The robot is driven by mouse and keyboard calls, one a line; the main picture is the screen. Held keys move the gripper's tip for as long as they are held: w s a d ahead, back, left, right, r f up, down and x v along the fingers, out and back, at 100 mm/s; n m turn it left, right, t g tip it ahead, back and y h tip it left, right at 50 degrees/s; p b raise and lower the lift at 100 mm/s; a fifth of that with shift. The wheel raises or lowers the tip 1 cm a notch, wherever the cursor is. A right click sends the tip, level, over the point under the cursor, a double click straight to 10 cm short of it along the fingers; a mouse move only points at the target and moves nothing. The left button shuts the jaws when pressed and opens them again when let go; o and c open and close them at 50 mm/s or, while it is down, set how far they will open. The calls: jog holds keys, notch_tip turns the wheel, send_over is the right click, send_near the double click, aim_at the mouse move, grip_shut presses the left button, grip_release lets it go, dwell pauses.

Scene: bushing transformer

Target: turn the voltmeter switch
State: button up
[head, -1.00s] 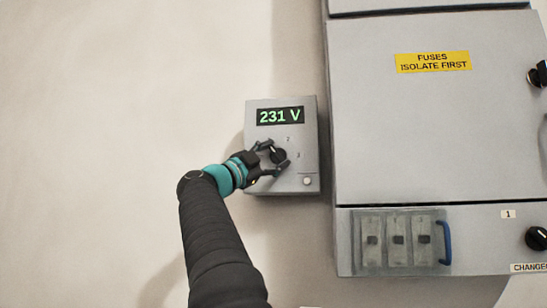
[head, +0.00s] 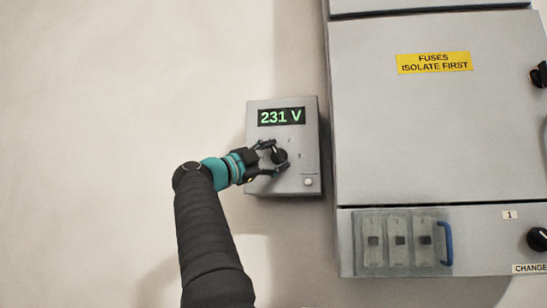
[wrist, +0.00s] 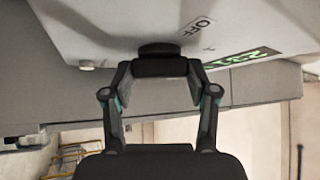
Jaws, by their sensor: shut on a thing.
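The voltmeter (head: 307,140) is a grey wall box with a green display (head: 281,117) reading 231 V. Its black rotary switch (head: 279,156) sits on the front face, with position marks 2 and 3 visible beside it. My gripper (head: 275,157) reaches in from the left and is shut on the switch, one finger above and one below it. In the wrist view, the switch (wrist: 158,48) lies between the fingertips of my gripper (wrist: 162,69), near an OFF mark. The fingers partly hide the switch, so I cannot tell exactly where it points.
A small round button (head: 308,182) sits at the voltmeter's lower right. A large grey cabinet (head: 430,130) with a yellow fuses label (head: 434,62) stands close on the right. Below are a fuse panel (head: 398,240) and a blue handle (head: 446,243). The wall on the left is bare.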

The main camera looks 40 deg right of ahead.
jog(key=o, duration=1.2)
jog(key=shift+s, duration=0.1)
jog(key=shift+c, duration=0.2)
jog(key=shift+a+f, duration=0.2)
jog(key=shift+a, duration=0.4)
jog(key=v, duration=1)
jog(key=shift+a, duration=0.35)
jog(key=shift+f, duration=0.1)
